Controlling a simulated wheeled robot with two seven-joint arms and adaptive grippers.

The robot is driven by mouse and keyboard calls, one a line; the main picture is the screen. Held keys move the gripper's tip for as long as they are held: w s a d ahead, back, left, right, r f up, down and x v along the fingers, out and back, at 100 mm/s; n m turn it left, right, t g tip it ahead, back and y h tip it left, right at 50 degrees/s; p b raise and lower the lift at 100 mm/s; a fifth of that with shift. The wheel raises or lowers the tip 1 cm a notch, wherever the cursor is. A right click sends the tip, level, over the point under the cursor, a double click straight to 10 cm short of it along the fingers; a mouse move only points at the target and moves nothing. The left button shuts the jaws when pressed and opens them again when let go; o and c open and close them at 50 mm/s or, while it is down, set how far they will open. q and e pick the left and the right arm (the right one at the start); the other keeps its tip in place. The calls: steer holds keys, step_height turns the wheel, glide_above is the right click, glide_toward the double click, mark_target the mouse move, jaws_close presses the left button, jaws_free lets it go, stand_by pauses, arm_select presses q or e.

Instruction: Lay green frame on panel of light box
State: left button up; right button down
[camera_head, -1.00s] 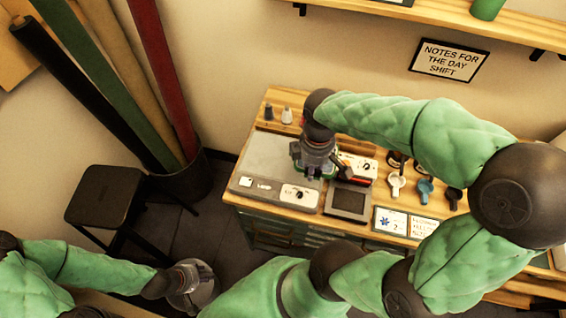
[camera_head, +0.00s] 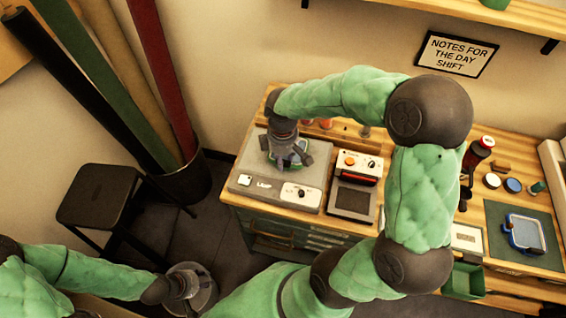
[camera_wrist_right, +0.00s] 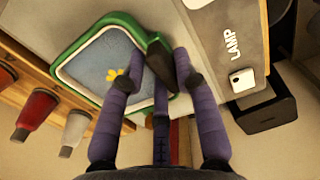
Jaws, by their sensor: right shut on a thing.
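The light box (camera_head: 254,167) is a grey slab at the left end of the table, with a lamp label and a knob on its front strip. It also shows in the wrist view (camera_wrist_right: 215,55). My right gripper (camera_head: 290,158) points down over its panel, shut on the green frame (camera_head: 305,159). In the wrist view the frame (camera_wrist_right: 62,70) has a rounded green rim around pale blue cloth with a yellow motif. The fingers grip its near-right side. I cannot tell whether it touches the panel. My left gripper (camera_head: 190,287) is low at the left, away from the table; its jaws are unclear.
A device with a dark screen (camera_head: 352,200) stands right of the light box. Red and white bottles (camera_wrist_right: 38,108) line the back edge. A blue frame (camera_head: 525,233) lies on a green mat at the far right. A black stool (camera_head: 100,195) and a bin of rolls stand left.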

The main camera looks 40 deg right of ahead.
steer(key=shift+f, duration=0.9)
steer(key=c, duration=0.9)
jaws_free()
steer(key=shift+r, duration=0.1)
step_height(320, 180, up, 12)
steer(key=p, duration=0.3)
steer(key=shift+s+p, duration=0.1)
steer(key=shift+p, duration=0.3)
